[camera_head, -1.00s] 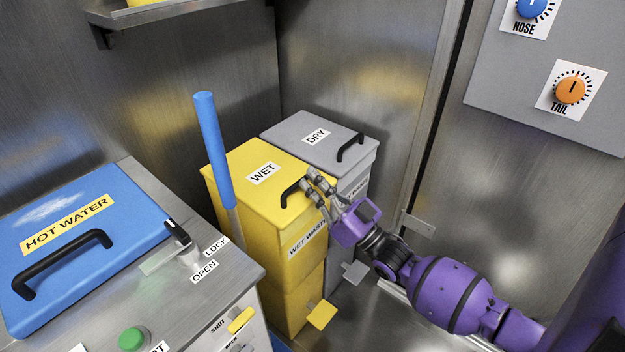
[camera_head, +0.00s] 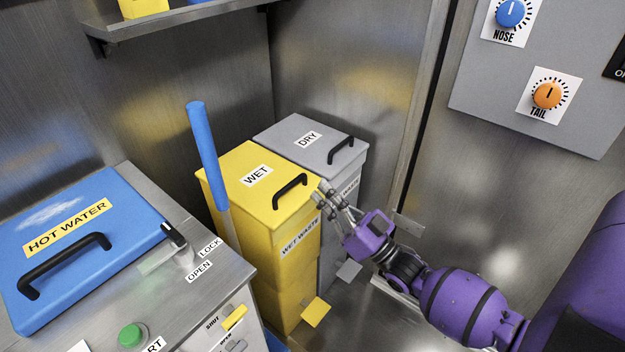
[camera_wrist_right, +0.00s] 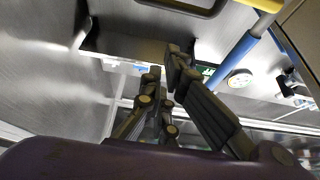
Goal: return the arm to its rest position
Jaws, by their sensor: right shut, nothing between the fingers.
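My right arm, purple with dark joints, comes in from the lower right in the head view. Its gripper (camera_head: 324,193) is shut and empty, in front of the right edge of the yellow WET bin (camera_head: 252,208). I cannot tell whether it touches the bin. In the right wrist view the gripper's fingers (camera_wrist_right: 166,70) point up the picture with nothing held between them. My left gripper does not show in either view.
A grey DRY bin (camera_head: 290,136) stands behind the yellow one, its lid shut. A blue-handled pole (camera_head: 206,150) leans left of the bins. The HOT WATER counter (camera_head: 222,262) fills the lower left. A grey panel with dials (camera_head: 500,90) hangs upper right.

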